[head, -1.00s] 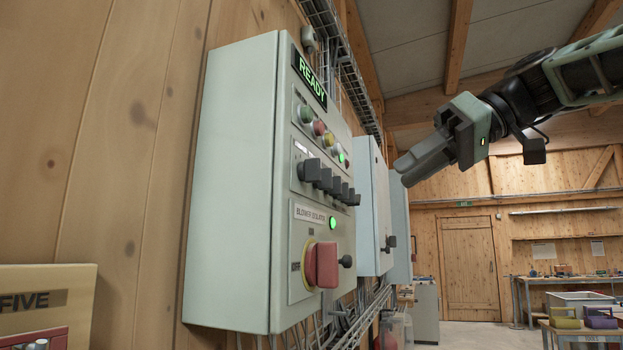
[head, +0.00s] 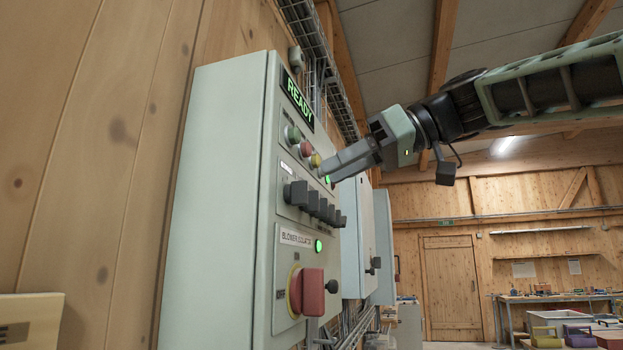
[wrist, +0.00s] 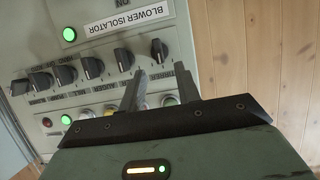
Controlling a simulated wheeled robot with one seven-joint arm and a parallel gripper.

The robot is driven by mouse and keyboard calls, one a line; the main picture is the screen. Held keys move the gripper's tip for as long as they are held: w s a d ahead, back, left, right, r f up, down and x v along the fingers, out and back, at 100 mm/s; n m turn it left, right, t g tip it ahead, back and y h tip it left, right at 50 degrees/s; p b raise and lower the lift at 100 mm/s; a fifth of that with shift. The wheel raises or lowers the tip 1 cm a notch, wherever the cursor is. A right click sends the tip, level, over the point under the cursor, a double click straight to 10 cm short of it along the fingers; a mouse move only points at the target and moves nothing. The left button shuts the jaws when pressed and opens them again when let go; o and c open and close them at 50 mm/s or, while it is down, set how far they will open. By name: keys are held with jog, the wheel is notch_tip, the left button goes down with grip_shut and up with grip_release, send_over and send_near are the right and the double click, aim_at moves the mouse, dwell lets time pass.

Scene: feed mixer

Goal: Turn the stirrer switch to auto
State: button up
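A row of several black rotary switches (head: 313,202) sits on the grey-green control cabinet (head: 222,200). The row also shows in the wrist view (wrist: 92,68). My gripper (head: 326,172) is in front of the panel, just above the switch row in the head view. In the wrist view my gripper (wrist: 160,82) has its two fingers apart with nothing between them. The end switch (wrist: 159,50) lies just beyond the fingertips, apart from them.
A READY display (head: 298,97) and coloured buttons (head: 303,146) are above the switch row. The red blower isolator handle (head: 308,292) sticks out below it. More cabinets (head: 357,235) stand behind along the wall. Room to the right of the panel is free.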

aim_at(308, 185)
jog(key=shift+p+x, duration=0.45)
jog(key=shift+x, duration=2.3)
grip_shut()
